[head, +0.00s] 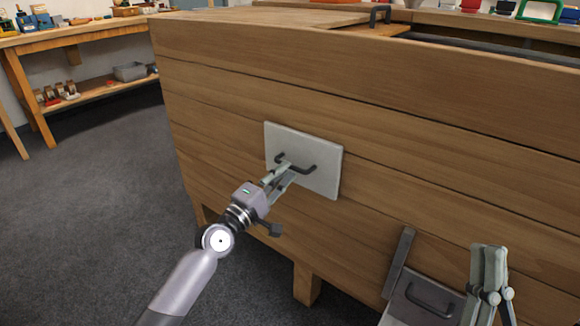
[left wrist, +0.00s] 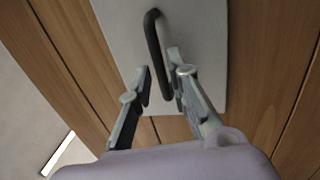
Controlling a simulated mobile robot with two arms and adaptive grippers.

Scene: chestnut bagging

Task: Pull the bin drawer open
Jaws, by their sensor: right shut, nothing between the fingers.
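The bin drawer shows as a pale grey square front (head: 325,175) with a dark bar handle (head: 312,168), set against the side of the large wooden bin (head: 400,140). It looks closed, flush with the planks. My left gripper (head: 282,172) reaches up to the handle. In the left wrist view its fingers (left wrist: 160,68) stand apart, with the lower part of the dark handle (left wrist: 153,40) between them; the grip is not closed on it. The drawer front (left wrist: 205,50) lies behind. My right gripper (head: 488,250) is shut and empty at the lower right, pointing up, away from the drawer.
A grey panel with a dark handle (head: 432,300) and an upright grey edge (head: 398,262) stand low at the right, beside my right gripper. A workbench (head: 75,38) with a lower shelf stands at the far left. The grey floor (head: 80,220) to the left is clear.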

